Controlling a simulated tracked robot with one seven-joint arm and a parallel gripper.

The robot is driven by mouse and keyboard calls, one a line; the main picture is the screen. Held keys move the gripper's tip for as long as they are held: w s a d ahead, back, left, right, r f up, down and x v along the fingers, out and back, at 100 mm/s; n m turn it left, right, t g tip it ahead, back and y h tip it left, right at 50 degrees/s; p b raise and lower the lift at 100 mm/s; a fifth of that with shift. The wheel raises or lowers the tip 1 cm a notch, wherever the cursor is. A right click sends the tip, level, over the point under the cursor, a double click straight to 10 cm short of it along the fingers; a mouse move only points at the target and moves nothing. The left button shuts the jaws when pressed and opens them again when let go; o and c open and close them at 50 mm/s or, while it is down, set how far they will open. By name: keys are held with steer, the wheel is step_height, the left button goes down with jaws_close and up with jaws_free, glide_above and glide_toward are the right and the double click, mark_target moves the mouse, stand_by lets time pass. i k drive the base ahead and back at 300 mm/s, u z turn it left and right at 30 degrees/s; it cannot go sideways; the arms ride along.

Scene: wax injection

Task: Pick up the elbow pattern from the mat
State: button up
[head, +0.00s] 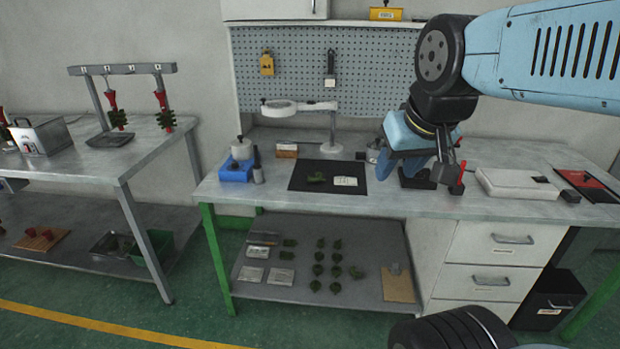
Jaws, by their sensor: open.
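The elbow pattern (316,179), a small dark green piece, lies on the left half of the black mat (300,187) on the workbench in the head view. A white printed card lies to its right on the same mat. My gripper (436,172) hangs from my blue arm over the bench, well to the right of the mat and apart from the pattern. It is open, and I see nothing held in it. The arm hides part of the bench behind it.
A magnifier lamp (333,128) stands behind the mat. More green pieces (318,257) lie on the lower shelf. The bench front before the mat is clear.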

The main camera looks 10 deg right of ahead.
mark_target(319, 176)
steer(key=z, duration=0.05)
steer(key=i, duration=0.9)
steer(key=u, duration=0.05)
